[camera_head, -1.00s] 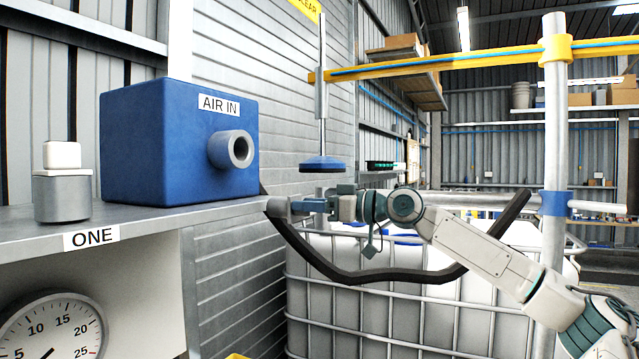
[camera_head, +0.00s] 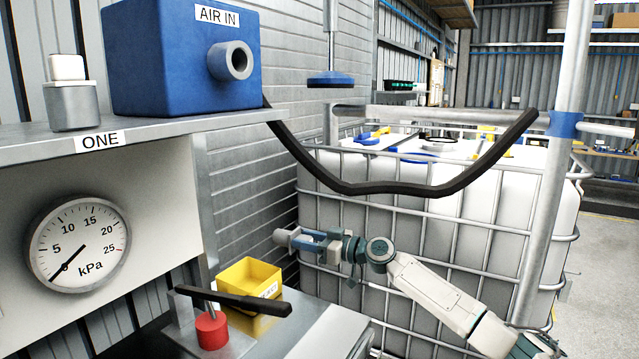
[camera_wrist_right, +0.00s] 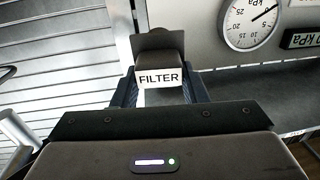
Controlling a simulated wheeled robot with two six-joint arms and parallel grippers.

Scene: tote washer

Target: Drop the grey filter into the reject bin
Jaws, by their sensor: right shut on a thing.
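The grey filter (camera_head: 283,236) is in my right gripper (camera_head: 302,240), whose jaws are shut on it. In the right wrist view the filter (camera_wrist_right: 158,42) shows between the fingers, with a white FILTER label. The yellow reject bin (camera_head: 248,272) stands open at the top on the lower bench. Its label is partly hidden and hard to read. In the head view, the gripper and filter are above and to the right of the bin, apart from it. My left gripper is not in view.
A blue AIR IN box (camera_head: 185,60) and a grey cylinder with a white top (camera_head: 72,105) stand on the shelf. A black lever (camera_head: 235,301) and red knob (camera_head: 211,330) are in front of the bin. A black hose (camera_head: 390,190) hangs before the caged white tank (camera_head: 410,215).

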